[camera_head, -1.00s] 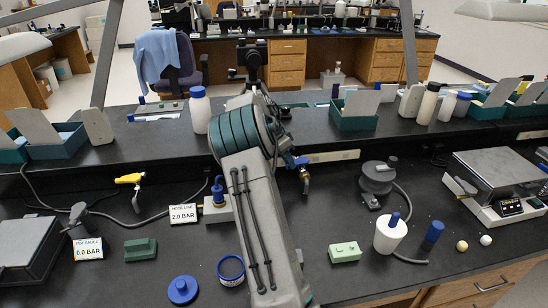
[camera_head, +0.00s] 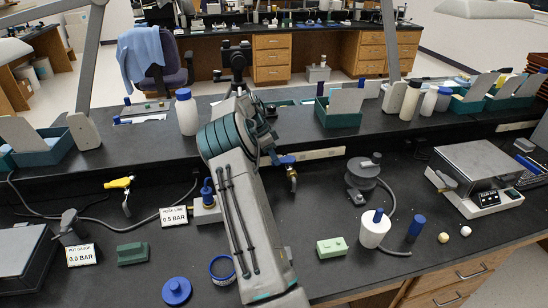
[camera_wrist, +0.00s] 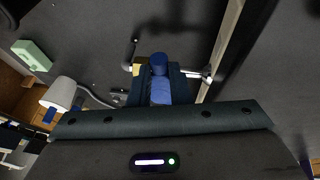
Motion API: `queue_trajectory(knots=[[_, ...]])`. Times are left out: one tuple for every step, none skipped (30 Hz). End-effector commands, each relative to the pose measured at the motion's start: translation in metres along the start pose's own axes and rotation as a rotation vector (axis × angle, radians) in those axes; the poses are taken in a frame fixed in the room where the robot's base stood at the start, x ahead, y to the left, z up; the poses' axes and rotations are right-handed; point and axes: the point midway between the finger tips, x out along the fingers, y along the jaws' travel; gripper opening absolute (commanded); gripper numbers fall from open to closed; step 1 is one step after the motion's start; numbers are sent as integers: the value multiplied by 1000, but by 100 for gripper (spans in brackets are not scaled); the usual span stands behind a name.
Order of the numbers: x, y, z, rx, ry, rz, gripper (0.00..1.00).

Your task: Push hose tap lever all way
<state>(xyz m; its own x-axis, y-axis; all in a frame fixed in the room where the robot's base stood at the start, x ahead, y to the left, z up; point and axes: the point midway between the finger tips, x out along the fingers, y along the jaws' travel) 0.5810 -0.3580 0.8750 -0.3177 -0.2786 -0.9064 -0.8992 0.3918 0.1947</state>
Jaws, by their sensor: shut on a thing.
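A blue-handled tap (camera_head: 285,161) with a brass spout is on the bench's back ledge, just right of my arm in the head view. In the wrist view its blue lever (camera_wrist: 160,88) stands between the fingers of my gripper (camera_wrist: 161,98), which is shut on it. A brass fitting and a metal pipe show behind the lever. The hose line sign (camera_head: 174,216) reads 0.5 BAR. A second tap with a yellow lever (camera_head: 119,183) is on the ledge at left.
A blue-topped fitting (camera_head: 206,205) stands left of my arm. The pot gauge sign (camera_head: 81,255) reads 0.0 BAR. A green box (camera_head: 332,247), white bottle (camera_head: 373,233) and scale (camera_head: 480,168) are at right. Blue lids and a green block lie in front left.

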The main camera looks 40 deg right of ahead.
Motion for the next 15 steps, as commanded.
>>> queue_trajectory(knots=[[0,0,0,0,1,-1,0],[0,0,0,0,1,-1,23],[0,0,0,0,1,-1,34],[0,0,0,0,1,-1,39],[0,0,0,-1,1,-1,39],[0,0,0,-1,1,0,39],[0,0,0,-1,1,0,39],[0,0,0,-1,1,0,39],[0,0,0,-1,1,0,39],[0,0,0,-1,1,0,39],[0,0,0,-1,1,0,39],[-1,0,0,-1,1,-1,39],[-1,0,0,-1,1,-1,39],[-3,0,0,-1,1,-2,39],[-6,0,0,-1,1,-2,39]])
